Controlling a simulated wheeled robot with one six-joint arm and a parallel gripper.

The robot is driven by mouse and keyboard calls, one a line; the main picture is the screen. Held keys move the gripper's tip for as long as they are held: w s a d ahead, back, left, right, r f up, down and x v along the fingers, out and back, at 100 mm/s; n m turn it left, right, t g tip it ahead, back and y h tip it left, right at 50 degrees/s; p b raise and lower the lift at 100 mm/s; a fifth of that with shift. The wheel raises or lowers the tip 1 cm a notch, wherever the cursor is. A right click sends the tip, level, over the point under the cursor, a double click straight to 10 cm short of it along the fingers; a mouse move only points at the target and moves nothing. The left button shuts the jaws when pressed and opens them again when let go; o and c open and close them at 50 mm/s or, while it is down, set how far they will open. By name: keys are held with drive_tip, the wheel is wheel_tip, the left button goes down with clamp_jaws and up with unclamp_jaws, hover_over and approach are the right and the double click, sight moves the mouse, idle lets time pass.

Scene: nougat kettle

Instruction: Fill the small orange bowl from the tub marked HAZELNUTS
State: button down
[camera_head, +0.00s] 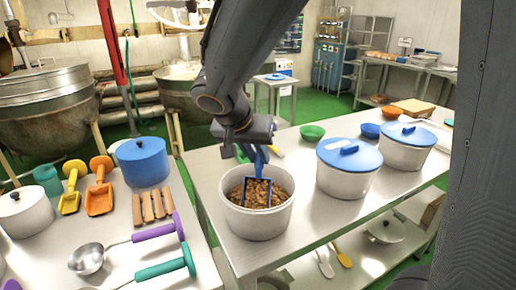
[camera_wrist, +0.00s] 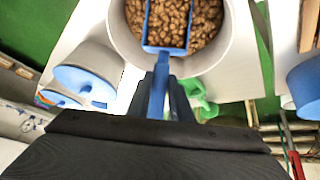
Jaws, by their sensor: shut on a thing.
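My gripper (camera_head: 254,150) is shut on the handle of a blue scoop (camera_head: 257,188), above an open white tub (camera_head: 258,222) of brown nuts at the front of the steel table. The scoop's head is down at the nuts, inside the tub's rim. In the wrist view the scoop (camera_wrist: 166,48) has nuts showing within its blue edges; how full it is I cannot tell. No marking is readable on the tub. A small orange bowl (camera_head: 392,112) shows at the far right of the table, partly hidden behind a lidded tub.
Two white tubs with blue lids, one nearer (camera_head: 349,177) and one farther (camera_head: 406,150), stand right of the open tub. A green bowl (camera_head: 312,132) and a blue bowl (camera_head: 370,130) sit behind. Scoops and a blue pot (camera_head: 142,163) crowd the left table.

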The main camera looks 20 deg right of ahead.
drive_tip(key=shift+w+d+f+g+y+p, duration=0.25)
drive_tip(key=shift+w+g+p, duration=0.15)
drive_tip(key=shift+p, duration=1.4)
drive_tip(key=shift+w+d+f+g+y+p, duration=0.2)
drive_tip(key=shift+g+p, duration=0.3)
drive_tip(key=shift+p, duration=1.25)
drive_tip(key=w+d+f+g+y+p, duration=0.2)
drive_tip(key=w+f+g+p, duration=0.15)
drive_tip(key=p, duration=0.55)
drive_tip(key=w+d+r+n+g+y, duration=0.1)
drive_tip(key=w+r+g, duration=0.4)
drive_tip(key=r, duration=0.5)
drive_tip(key=shift+d+y+b, duration=0.35)
drive_tip(key=shift+d+y, duration=0.05)
drive_tip(key=shift+y, duration=0.05)
drive_tip(key=shift+w, duration=0.1)
